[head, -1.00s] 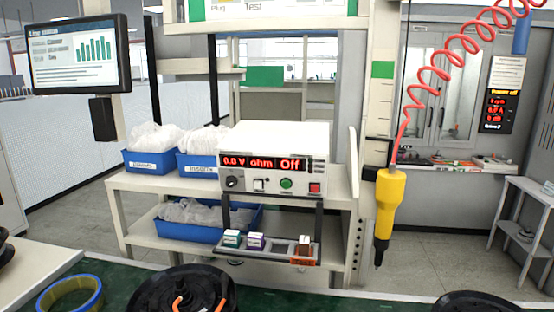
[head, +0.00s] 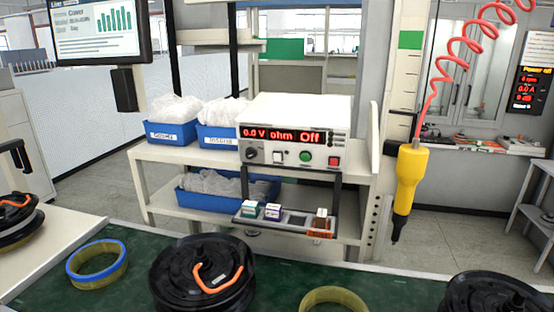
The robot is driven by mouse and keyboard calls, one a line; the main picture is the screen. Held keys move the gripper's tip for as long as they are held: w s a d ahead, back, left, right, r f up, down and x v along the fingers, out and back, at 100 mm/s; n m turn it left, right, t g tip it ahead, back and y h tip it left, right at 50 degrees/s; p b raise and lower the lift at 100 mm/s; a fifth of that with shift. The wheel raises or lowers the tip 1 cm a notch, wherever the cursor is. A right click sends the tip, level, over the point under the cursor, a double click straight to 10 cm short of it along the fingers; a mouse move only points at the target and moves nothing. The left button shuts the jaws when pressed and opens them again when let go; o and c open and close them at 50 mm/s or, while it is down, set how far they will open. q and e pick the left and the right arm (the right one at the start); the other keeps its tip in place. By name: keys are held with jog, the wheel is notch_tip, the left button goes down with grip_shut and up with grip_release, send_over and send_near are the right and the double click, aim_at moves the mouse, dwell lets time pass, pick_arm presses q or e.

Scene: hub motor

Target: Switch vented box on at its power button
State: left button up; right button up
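A white instrument box (head: 300,113) sits on the top level of the beige rack in the middle of the head view. No vents can be made out on its visible faces. Its red display (head: 283,135) reads "0.0 V ohm Off". Below the display, from left to right, are a black knob (head: 251,154), a small white switch (head: 279,156), a round green button (head: 306,157) and a square red button (head: 334,161). Their labels are too small to read. Neither of my grippers is in view.
A green-topped bench (head: 110,285) spans the front, holding black hub motors (head: 203,278) and yellow rings (head: 97,264). A small tray (head: 290,222) hangs below the box. Blue bins (head: 172,133) stand left of it. A yellow tool (head: 409,178) hangs from a red coil at right.

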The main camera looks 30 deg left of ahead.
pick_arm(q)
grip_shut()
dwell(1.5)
